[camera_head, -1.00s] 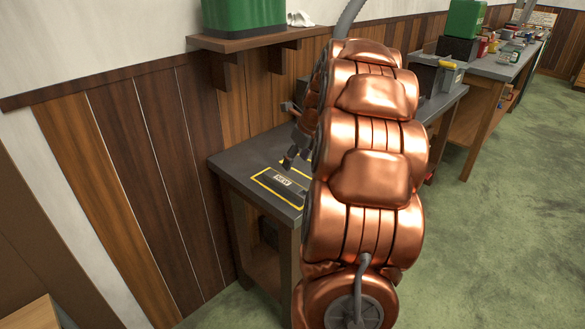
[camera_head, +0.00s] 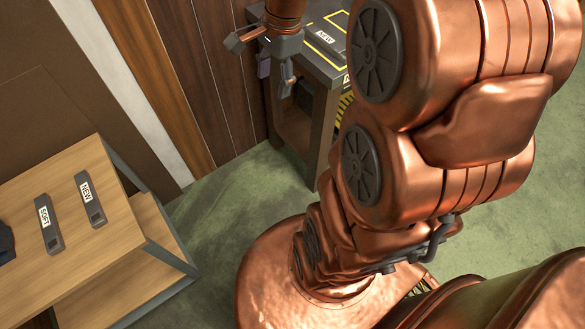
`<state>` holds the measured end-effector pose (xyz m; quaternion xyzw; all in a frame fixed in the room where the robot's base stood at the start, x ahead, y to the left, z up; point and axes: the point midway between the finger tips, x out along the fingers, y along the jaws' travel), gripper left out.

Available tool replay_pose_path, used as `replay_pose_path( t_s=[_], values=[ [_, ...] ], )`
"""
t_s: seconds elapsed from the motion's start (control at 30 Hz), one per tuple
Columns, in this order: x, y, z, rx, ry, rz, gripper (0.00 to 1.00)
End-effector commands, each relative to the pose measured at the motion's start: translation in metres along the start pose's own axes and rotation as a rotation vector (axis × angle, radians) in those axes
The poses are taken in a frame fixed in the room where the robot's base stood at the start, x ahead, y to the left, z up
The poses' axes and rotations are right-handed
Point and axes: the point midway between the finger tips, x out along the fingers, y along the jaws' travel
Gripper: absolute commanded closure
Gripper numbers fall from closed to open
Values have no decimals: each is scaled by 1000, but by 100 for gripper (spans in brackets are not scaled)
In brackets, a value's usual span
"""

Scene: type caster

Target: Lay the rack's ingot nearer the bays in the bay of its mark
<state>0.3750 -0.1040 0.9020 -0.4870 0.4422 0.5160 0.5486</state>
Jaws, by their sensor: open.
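Two dark grey ingots lie flat and apart on a wooden rack (camera_head: 100,238) at the left. One ingot (camera_head: 92,203) has a white NEW label and lies on the right, nearer the bench. The other ingot (camera_head: 49,228) has a SOFT label and lies to its left. A yellow-outlined bay (camera_head: 327,53) with a NEW mark (camera_head: 325,38) is on the dark bench at the top. More yellow outline runs behind my arm; other bays there are hidden. My gripper (camera_head: 262,68) is open and empty, fingers spread, in front of the bench's left edge, away from both ingots.
The rack has a lower wooden shelf (camera_head: 155,240) and grey metal legs. A dark object (camera_head: 5,243) is cut off at the left edge. Green floor (camera_head: 215,215) lies open between rack and bench. A wood-panelled wall (camera_head: 185,70) stands behind.

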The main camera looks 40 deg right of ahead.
Motion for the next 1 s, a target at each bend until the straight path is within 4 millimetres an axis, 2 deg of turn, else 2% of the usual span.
replay_pose_path(
  t_s=[0.03,0.2,0.3,0.4,0.5,0.6,0.7,1.0],
  values=[
    [4,16,20,-141,0,31,39],
    [18,75,66,-635,-18,141,39],
    [26,112,84,-917,-40,203,39],
    [33,145,94,-1162,-68,258,39],
    [37,170,99,-1348,-95,300,39],
    [40,186,100,-1467,-117,328,39],
    [41,193,100,-1522,-128,340,39],
    [42,194,100,-1532,-131,342,39]
  ],
)
